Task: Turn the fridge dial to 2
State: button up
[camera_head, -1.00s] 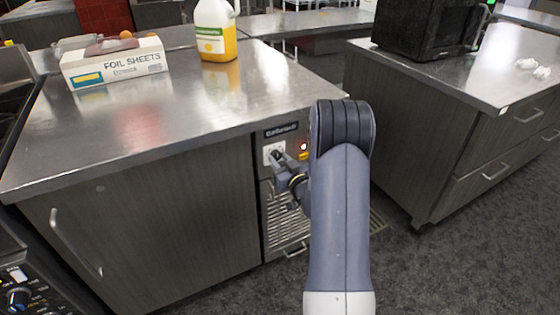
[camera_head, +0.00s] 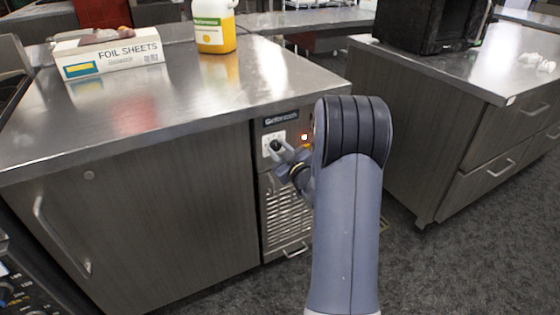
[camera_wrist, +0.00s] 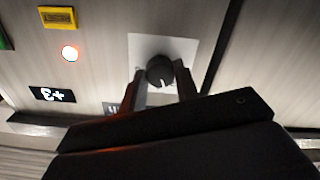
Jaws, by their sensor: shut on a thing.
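The fridge dial (camera_wrist: 160,71) is a round black knob on a white square plate (camera_wrist: 188,46) in the wrist view. A pale pointer mark shows on the knob's side nearest my gripper. The plate's numbers are not readable. In the head view the dial (camera_head: 277,146) sits on the fridge's control panel. My gripper (camera_wrist: 161,78) is shut on the dial, with one finger on each side of it. In the head view my gripper (camera_head: 279,149) reaches the plate from the right.
A lit red lamp (camera_wrist: 69,53), a yellow label (camera_wrist: 58,17) and a small display reading about +3 (camera_wrist: 52,94) are beside the dial. A vent grille (camera_head: 287,215) lies below. The foil sheets box (camera_head: 110,57) and yellow jug (camera_head: 214,30) stand on the steel counter.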

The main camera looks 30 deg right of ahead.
jog(key=shift+n+b, duration=1.6)
jog(key=shift+b, duration=0.3)
jog(key=o, duration=1)
jog(key=shift+c, duration=0.2)
jog(key=s+p, duration=0.1)
jog(key=s, duration=0.9)
jog(key=shift+s+d, duration=0.2)
jog(key=shift+s, duration=0.2)
jog(key=shift+w, duration=0.15)
